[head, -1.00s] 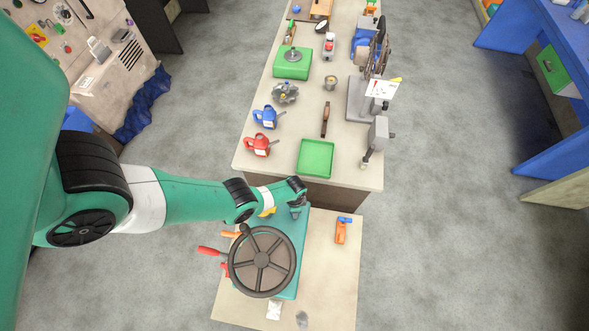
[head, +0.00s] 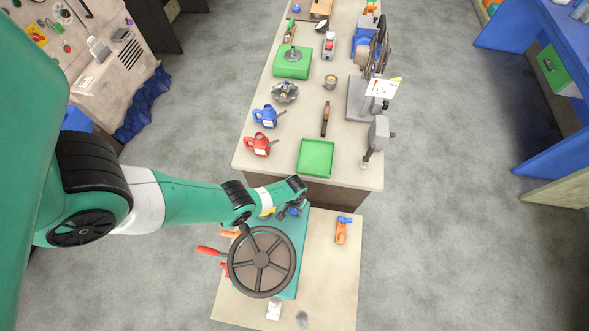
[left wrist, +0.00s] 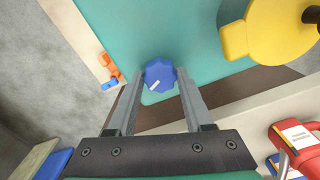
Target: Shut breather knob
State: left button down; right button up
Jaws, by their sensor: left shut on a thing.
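The breather knob is a blue, lobed knob with a white mark (left wrist: 158,75), on the teal machine (left wrist: 195,30) in the left wrist view. My left gripper (left wrist: 161,85) is shut on it, one finger at each side. In the head view my left gripper (head: 285,212) is at the far end of the teal machine (head: 302,235), and a bit of the blue knob (head: 295,211) shows beside it. The white mark points to the lower left in the wrist view. My right gripper is not in view.
A dark handwheel (head: 262,262) stands over the machine, close to my left wrist. A yellow part (left wrist: 270,30) is right of the knob in the wrist view. An orange tool with a blue end (head: 341,231) lies on the bench. A red can (head: 258,145) stands farther back.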

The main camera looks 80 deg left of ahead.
pick_arm(q)
jog(key=shift+n, duration=1.9)
jog(key=shift+c, duration=1.8)
grip_release()
jog(key=shift+o, duration=0.4)
jog(key=shift+r, duration=0.1)
